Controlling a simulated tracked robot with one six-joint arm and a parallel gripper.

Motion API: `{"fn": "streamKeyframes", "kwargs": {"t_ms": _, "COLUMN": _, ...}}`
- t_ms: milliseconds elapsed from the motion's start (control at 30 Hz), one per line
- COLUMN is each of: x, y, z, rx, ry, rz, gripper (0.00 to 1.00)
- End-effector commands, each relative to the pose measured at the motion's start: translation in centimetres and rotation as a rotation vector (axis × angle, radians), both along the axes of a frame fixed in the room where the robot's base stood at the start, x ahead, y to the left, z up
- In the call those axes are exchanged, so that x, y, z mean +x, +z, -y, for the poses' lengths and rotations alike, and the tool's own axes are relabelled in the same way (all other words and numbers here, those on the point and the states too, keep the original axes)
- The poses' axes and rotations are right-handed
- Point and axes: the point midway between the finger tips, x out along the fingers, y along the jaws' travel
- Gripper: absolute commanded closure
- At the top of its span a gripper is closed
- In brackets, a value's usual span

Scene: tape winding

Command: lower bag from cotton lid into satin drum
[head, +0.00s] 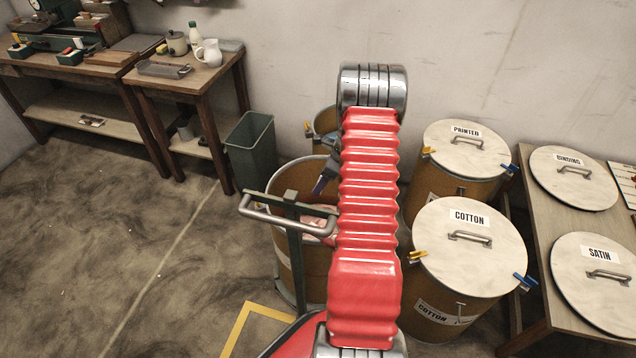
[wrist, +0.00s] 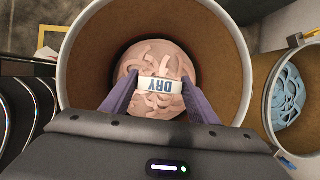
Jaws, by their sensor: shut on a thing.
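In the wrist view, my gripper (wrist: 160,80) is shut on a small white bag (wrist: 160,87) marked DRY, its two purple fingers at either end. It hangs over the mouth of an open brown drum (wrist: 85,60), with loose pink tape below. How far the bag is above the tape is hard to tell. In the head view, my arm partly hides this drum (head: 312,262), and its label does not show. A purple finger of my gripper (head: 322,182) shows over its mouth. The cotton lid (head: 462,258) is on the cotton drum, with no bag on it.
The satin lid (head: 600,280) and binding lid (head: 572,180) lie on the right table. The printed drum (head: 450,195) is lidded. A metal handle (head: 285,222) on a green frame stands before the open drum. Another open drum (wrist: 262,105) holds blue tape. A green bin (head: 250,150) stands left.

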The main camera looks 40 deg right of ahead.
Motion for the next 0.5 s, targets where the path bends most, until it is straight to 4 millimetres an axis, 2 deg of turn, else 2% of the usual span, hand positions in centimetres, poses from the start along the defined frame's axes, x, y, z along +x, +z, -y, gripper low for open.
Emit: {"fn": "streamKeyframes", "kwargs": {"t_ms": 500, "x": 0.0, "y": -1.9, "z": 0.0, "rx": 0.0, "ry": 0.0, "rz": 0.0, "gripper": 0.68}}
